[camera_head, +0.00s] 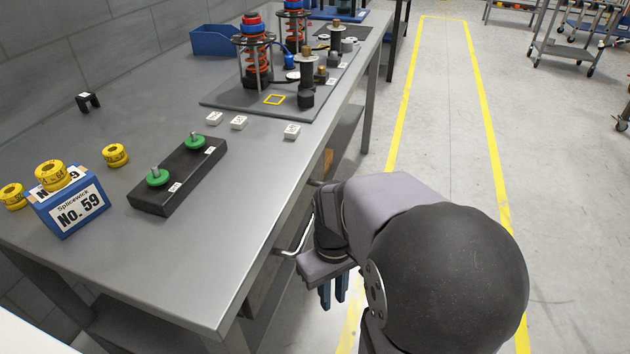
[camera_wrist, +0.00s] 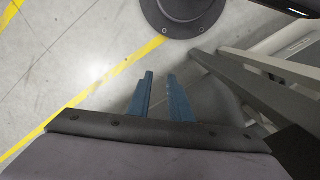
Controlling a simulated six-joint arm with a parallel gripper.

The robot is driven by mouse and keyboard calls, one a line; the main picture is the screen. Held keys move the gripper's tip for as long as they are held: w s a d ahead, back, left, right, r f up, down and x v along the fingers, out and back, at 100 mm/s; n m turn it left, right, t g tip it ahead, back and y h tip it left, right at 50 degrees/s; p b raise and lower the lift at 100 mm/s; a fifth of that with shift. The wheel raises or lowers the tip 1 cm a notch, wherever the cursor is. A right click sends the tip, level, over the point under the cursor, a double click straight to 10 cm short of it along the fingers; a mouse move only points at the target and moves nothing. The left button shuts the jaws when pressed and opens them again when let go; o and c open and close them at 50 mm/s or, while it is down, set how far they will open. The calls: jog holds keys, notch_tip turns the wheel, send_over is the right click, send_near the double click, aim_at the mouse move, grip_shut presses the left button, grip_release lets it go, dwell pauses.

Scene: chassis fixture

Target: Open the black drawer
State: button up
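A curved silver handle (camera_head: 294,243) sticks out under the front edge of the workbench (camera_head: 215,275). A second, smaller handle-like bar shows farther back along that edge, partly behind my arm. The drawer front itself is hidden under the tabletop, so I cannot tell its colour or whether it is open. My gripper (camera_head: 333,296) is just right of the near handle, beside the bench, its blue fingers pointing down. In the wrist view my gripper (camera_wrist: 160,76) has its two blue fingers apart with only floor between them, so it is open and empty, not touching the handle.
On the bench stand a black block (camera_head: 178,178) with green knobs, a blue No. 59 box (camera_head: 72,212), yellow rolls and a fixture plate (camera_head: 270,98). Bench legs and bars (camera_wrist: 265,95) lie close at right in the wrist view. The floor aisle (camera_head: 450,110) is clear.

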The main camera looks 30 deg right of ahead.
jog(key=d+r+p, duration=0.4)
jog(key=r+p, duration=0.3)
jog(key=r, duration=0.3)
jog(key=w+a+r+m+t+y+p, duration=0.2)
jog(key=w+r+m+p, duration=0.9)
jog(key=p, duration=0.8)
jog(key=shift+n, duration=0.7)
jog(key=shift+s+d+x, duration=0.1)
jog(key=shift+s+x, duration=0.1)
jog(key=shift+x, duration=0.85)
jog(key=shift+s+d+x, duration=0.1)
jog(key=shift+s+x, duration=0.05)
jog(key=shift+x, duration=0.85)
jog(key=shift+s+d+x, duration=0.1)
jog(key=shift+s+x, duration=0.1)
jog(key=shift+x, duration=0.85)
jog(key=shift+f, duration=0.1)
jog(key=shift+c, duration=0.6)
grip_shut()
